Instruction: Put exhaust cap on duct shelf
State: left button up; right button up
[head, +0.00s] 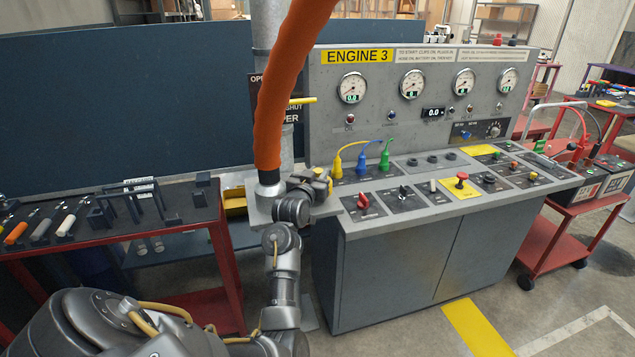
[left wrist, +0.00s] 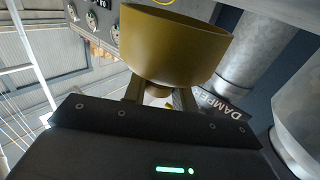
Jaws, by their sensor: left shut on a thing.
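The exhaust cap (left wrist: 175,45) is a mustard-yellow, cup-shaped piece with a wide rim. In the left wrist view it sits between the fingers of my left gripper (left wrist: 160,98), which is shut on it. In the head view my left gripper (head: 318,186) is beside the lower end of the orange hose, in front of the console's left edge, and only a small yellow part of the cap (head: 322,174) shows. A grey ledge (head: 258,215) at the foot of the duct pipe (head: 266,25) looks like the duct shelf; my arm partly hides it. My right gripper is out of view.
The orange hose (head: 280,95) hangs close to my left gripper. The Engine 3 console (head: 400,255) with switches and colored plugs stands right of it. A red-framed tool bench (head: 160,222) is at left. A yellow lever (head: 302,100) sticks out from the pipe.

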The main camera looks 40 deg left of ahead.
pick_arm(q)
notch_tip(320, 180, down, 2)
jog(key=shift+f+p, duration=0.15)
jog(key=shift+p, duration=0.4)
jog(key=shift+f, duration=0.3)
jog(key=shift+f, duration=0.2)
jog(key=o, duration=1)
jog(key=shift+r, duration=0.15)
